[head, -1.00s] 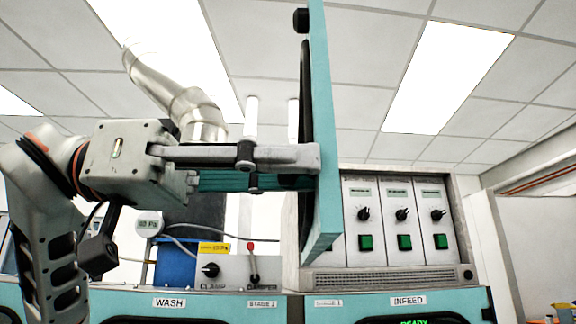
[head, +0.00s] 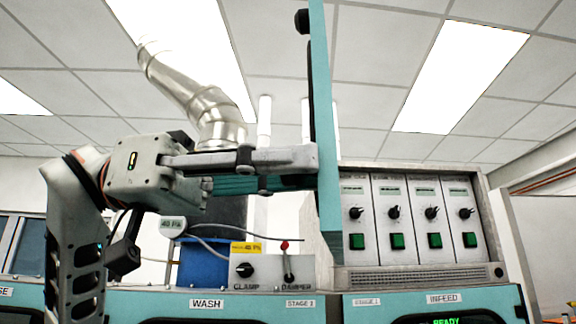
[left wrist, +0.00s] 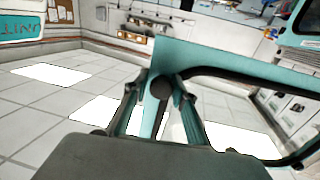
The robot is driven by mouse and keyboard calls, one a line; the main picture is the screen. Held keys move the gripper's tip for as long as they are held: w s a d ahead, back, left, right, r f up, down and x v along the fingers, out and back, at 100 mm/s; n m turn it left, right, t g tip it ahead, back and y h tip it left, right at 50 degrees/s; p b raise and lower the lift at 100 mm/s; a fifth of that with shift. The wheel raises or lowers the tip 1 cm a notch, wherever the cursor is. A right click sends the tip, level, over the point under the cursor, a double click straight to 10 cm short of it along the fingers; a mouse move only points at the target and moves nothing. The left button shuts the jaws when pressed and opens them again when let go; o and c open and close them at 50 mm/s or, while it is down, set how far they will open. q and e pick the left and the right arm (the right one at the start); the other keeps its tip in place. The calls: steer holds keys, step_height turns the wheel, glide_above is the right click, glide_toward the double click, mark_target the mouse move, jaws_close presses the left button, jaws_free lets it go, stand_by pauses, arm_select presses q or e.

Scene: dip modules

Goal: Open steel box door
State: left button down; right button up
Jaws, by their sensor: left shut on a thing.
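The teal door (head: 326,150) of the steel box stands nearly edge-on in the middle of the head view, swung out from the box front. The steel box (head: 492,220) behind it shows a row of several grey modules with black dials and green buttons. My left gripper (head: 312,165) reaches in from the left and is shut on the door. The exact contact is partly hidden. My right gripper is in neither view.
A silver duct (head: 190,95) hangs behind my arm.

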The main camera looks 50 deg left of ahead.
arm_select(q)
steer(key=shift+w+a+r, duration=0.1)
steer(key=shift+a+r, duration=0.1)
steer(key=c, duration=2.1)
jaws_free()
steer(key=o, duration=0.4)
steer(key=shift+w+f, duration=0.1)
steer(key=shift+w, duration=0.05)
steer(key=shift+d, duration=0.1)
steer(key=v, duration=1.2)
